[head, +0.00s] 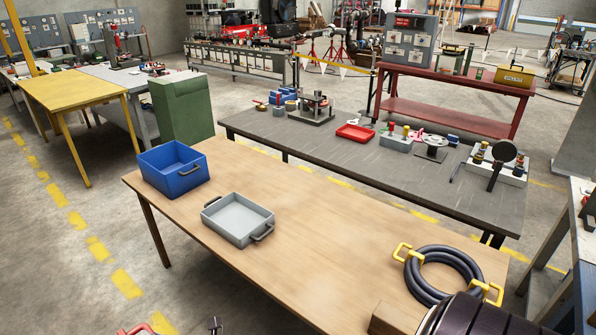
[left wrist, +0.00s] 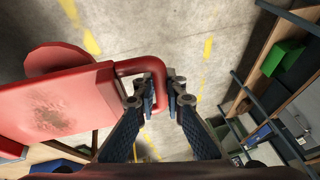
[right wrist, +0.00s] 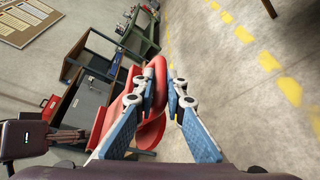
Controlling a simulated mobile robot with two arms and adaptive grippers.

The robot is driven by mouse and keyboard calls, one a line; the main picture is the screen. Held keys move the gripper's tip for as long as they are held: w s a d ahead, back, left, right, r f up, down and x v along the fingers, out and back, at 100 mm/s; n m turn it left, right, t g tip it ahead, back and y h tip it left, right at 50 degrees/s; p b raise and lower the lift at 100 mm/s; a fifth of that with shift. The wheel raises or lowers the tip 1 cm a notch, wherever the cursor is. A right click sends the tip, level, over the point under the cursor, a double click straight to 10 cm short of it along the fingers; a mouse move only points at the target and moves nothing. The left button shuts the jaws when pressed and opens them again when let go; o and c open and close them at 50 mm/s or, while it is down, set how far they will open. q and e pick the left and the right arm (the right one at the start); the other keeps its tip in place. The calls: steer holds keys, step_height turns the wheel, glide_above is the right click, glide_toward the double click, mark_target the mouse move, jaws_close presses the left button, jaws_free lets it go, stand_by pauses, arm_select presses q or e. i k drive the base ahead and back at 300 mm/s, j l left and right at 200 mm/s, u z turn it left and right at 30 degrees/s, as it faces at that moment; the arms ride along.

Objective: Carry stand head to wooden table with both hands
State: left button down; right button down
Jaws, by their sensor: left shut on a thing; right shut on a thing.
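The stand head is red. In the left wrist view its worn red block (left wrist: 55,105) has a bent bar handle, and my left gripper (left wrist: 163,98) is shut on that handle. In the right wrist view a red curved part of the stand head (right wrist: 153,130) shows, and my right gripper (right wrist: 160,92) is shut on its red bar. In the head view only a small red piece shows at the bottom left edge; most of the stand head is out of frame. The wooden table (head: 310,230) stands in front of me, with its middle clear.
A dark workbench (head: 330,150) with tools stands behind. Floor is open at left.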

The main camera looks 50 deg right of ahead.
mark_target(318, 236)
steer(key=i+z, duration=0.8)
steer(key=z, duration=0.15)
steer(key=i+z, duration=0.3)
steer(key=z, duration=0.2)
steer(key=i+j+z, duration=0.2)
steer(key=z, duration=0.3)
steer(key=i+z, duration=0.4)
